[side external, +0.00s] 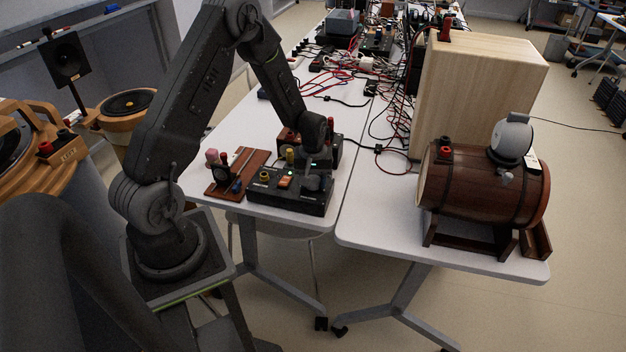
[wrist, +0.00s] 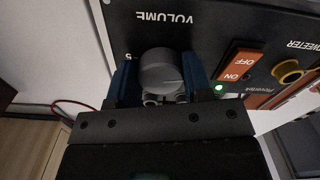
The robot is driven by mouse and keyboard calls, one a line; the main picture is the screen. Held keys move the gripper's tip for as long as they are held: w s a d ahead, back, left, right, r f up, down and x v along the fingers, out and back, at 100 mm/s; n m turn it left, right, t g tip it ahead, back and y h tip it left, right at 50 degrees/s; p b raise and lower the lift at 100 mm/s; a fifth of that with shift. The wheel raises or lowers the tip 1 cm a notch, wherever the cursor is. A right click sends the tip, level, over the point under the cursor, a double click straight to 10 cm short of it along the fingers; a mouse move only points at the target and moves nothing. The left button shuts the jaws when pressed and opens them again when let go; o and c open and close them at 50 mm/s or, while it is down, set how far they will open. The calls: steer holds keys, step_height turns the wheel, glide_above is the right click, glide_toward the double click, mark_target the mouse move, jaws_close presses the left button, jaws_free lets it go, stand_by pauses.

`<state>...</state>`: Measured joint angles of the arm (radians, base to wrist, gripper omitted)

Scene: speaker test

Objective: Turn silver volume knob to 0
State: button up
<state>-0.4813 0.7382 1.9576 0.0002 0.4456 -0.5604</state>
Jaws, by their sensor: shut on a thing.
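The silver volume knob (wrist: 160,70) sits on a black control panel (wrist: 225,25) under the white word VOLUME in the wrist view. My gripper (wrist: 157,80) is around the knob, one blue-grey finger on each side, and shut on it. The knob itself is hidden there.
An orange power switch (wrist: 246,69) with a lit green light and a yellow socket (wrist: 289,71) lie right of the knob. A wooden board with small parts (side external: 238,172) stands left of the box. A wooden barrel (side external: 485,185) stands on the right table. Cables clutter the back.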

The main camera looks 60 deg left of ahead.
mark_target(314, 180)
stand_by(0.5)
steer(key=o, duration=0.9)
steer(key=shift+r, duration=6.95)
steer(key=s+d+r+m+t, duration=0.3)
steer(key=s+d+r+m, duration=0.2)
steer(key=d+r, duration=0.55)
steer(key=s+d+r+m+t, duration=0.1)
steer(key=s+d+r+m, duration=0.1)
steer(key=s+d, duration=0.1)
steer(key=s+d+r+m, duration=0.2)
steer(key=s, duration=0.3)
steer(key=s+d+r+m+t, duration=0.1)
steer(key=s+d+r+m, duration=0.1)
steer(key=s+d+m, duration=0.1)
steer(key=shift+s+d+t, duration=0.3)
steer(key=shift+s, duration=0.4)
